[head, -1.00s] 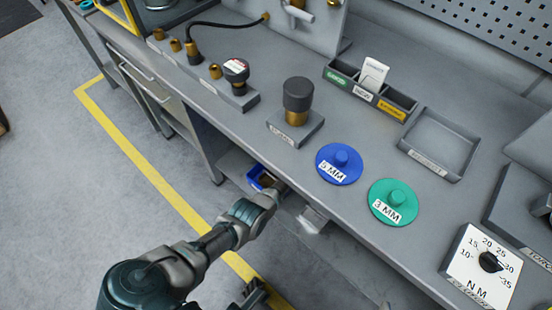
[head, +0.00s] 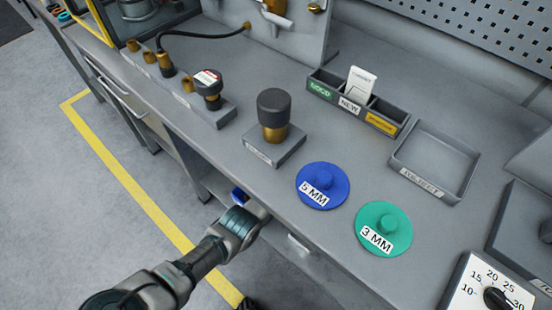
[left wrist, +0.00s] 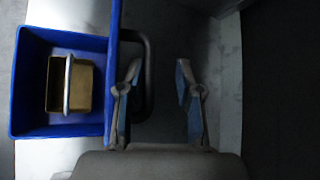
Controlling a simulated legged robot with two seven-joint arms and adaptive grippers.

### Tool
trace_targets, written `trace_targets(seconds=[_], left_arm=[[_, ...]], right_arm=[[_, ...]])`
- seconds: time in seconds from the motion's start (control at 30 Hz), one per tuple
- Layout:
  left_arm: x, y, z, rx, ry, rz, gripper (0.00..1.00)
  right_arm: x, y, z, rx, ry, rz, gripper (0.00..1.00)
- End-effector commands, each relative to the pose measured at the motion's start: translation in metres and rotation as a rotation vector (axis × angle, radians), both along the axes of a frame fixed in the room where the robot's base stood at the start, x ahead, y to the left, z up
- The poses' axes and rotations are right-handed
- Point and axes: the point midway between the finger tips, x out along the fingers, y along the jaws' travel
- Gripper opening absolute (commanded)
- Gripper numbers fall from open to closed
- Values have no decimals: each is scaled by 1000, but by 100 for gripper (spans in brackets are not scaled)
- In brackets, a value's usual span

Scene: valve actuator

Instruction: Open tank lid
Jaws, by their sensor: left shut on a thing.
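The blue tank (left wrist: 60,133) is an open-topped box at the left of the left wrist view, with a brass-coloured block (left wrist: 55,85) inside. Its blue lid (left wrist: 113,45) shows nearly edge-on as an upright strip at the tank's right side. A dark looped handle (left wrist: 149,75) sticks out from the lid. My left gripper (left wrist: 158,72) is at this handle, one finger beside the lid, and holds it; the exact contact is unclear. In the head view a small blue part of the tank (head: 238,195) shows under the bench; my left fingers are hidden there. My right gripper is not seen.
The grey bench (head: 352,150) overhangs my left arm. On it are a blue 5 MM disc (head: 322,186), a green 3 MM disc (head: 384,229), a dark-capped knob (head: 273,107), a sorting box (head: 357,105), a reject tray (head: 433,160) and a torque dial (head: 492,290).

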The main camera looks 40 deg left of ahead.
Motion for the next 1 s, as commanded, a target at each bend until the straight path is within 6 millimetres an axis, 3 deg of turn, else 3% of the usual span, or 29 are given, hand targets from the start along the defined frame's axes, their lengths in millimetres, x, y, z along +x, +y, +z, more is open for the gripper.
trace_targets(seconds=[0.03,0.33,0.37,0.4,1.0], left_arm=[[8,-1,2,8,-22,-28,0],[7,-1,1,9,-18,-31,0],[7,-1,1,9,-18,-31,30],[7,-1,1,9,-17,-31,23],[3,-9,1,4,-11,-31,23]], right_arm=[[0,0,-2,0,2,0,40],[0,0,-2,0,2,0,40],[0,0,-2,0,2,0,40],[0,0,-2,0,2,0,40],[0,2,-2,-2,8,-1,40]])
